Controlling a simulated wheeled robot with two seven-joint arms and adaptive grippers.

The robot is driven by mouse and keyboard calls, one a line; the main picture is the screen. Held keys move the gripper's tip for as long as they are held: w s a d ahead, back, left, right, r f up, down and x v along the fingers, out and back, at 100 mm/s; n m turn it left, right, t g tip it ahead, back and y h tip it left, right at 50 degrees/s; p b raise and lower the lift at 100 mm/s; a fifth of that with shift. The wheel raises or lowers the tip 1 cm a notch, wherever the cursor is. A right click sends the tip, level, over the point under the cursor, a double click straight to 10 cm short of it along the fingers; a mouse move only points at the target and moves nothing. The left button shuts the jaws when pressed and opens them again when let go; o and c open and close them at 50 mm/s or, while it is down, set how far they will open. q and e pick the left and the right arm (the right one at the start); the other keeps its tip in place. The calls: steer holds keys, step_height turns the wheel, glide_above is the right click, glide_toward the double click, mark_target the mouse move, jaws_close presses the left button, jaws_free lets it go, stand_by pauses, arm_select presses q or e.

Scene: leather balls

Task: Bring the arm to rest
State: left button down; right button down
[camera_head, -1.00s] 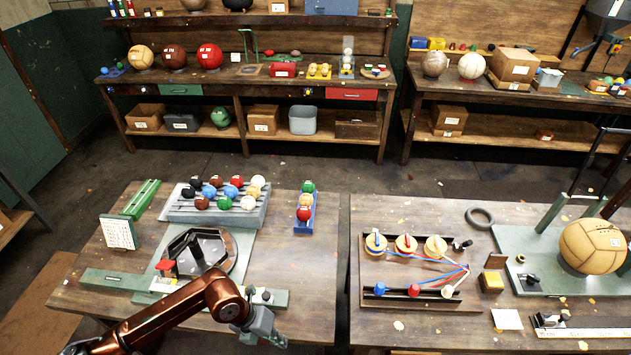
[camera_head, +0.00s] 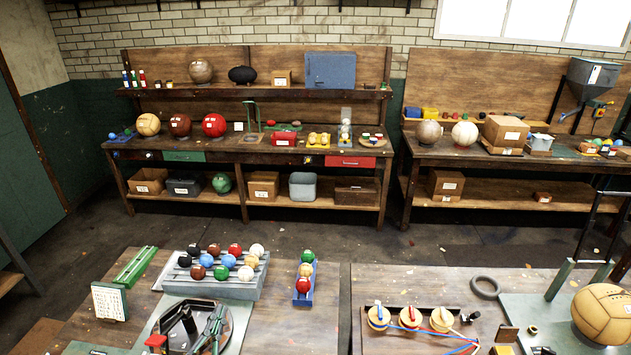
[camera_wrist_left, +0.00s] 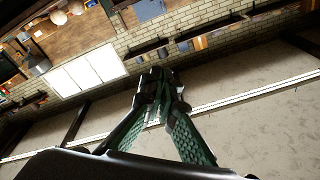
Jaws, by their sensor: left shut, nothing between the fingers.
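My left gripper (camera_head: 217,312) stands at the bottom of the head view, in front of the black octagonal tray (camera_head: 178,322) on the near left table (camera_head: 285,325). Its fingers point upward, and the rest of the arm is out of view. In the left wrist view the gripper (camera_wrist_left: 161,78) has its green-padded fingers closed together with nothing between them. Behind them are the brick wall and bright window, tilted. My right gripper is in neither view.
A rack of coloured balls (camera_head: 218,280) and a blue holder with balls (camera_head: 304,283) sit behind the gripper. A white card (camera_head: 110,301) and a green rail (camera_head: 135,266) are at left. A large tan ball (camera_head: 603,313) is at far right. Open floor lies beyond.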

arm_select(q)
steer(key=s+a+f+n+g+y, duration=0.35)
steer(key=a+f, duration=0.25)
steer(key=f, duration=0.4)
steer(key=s+a+f+n+g+y, duration=0.2)
steer(key=s+a+f+n+g, duration=0.25)
steer(key=a+f, duration=0.4)
steer(key=s+d+f+g+h, duration=0.15)
steer(key=s+f+g, duration=0.25)
steer(key=s+f, duration=0.45)
steer(key=s+d+f+g+h, duration=0.15)
steer(key=s+f+g, duration=0.35)
steer(key=s, duration=0.6)
steer(key=s+d+f+b+x, duration=0.1)
steer(key=s+b+x, duration=0.25)
steer(key=x, duration=1.45)
steer(key=s+d+f+b+x, duration=0.15)
steer(key=s+x, duration=0.35)
steer(key=x, duration=1.2)
steer(key=s+f+g+b, duration=0.1)
steer(key=s+f+b, duration=0.3)
steer(key=s+f, duration=1.5)
step_height(320, 180, down, 3)
steer(key=shift+s+a+r+m+b, duration=0.2)
steer(key=shift+a+m+b, duration=0.1)
steer(key=shift+a, duration=0.1)
